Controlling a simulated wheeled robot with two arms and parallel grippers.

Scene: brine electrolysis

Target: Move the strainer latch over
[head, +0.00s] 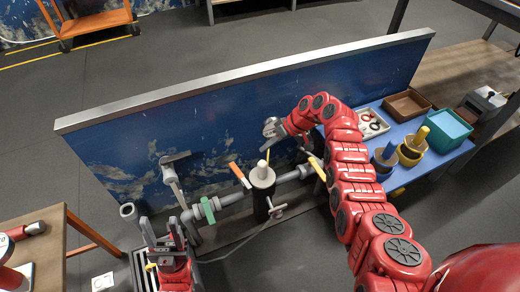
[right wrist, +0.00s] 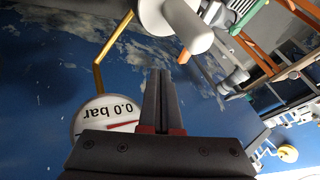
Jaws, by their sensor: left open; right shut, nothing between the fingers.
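The strainer (head: 262,200) appears to be the dark upright cylinder with a grey cap in the pipe run before the blue panel. Its pale cap (right wrist: 183,25) fills the top of the right wrist view. I cannot tell which part is the latch; a grey lever (head: 278,210) sits low on the cylinder's right. My left gripper (head: 161,232) is open and empty at the lower left.
A gauge (right wrist: 104,116) reading 0.0 bar is close to my right fingers, with a yellow tube (right wrist: 98,75). An orange handle (head: 239,174) and a green fitting (head: 207,210) lie left of the strainer. A blue table (head: 392,132) with trays and cups stands right.

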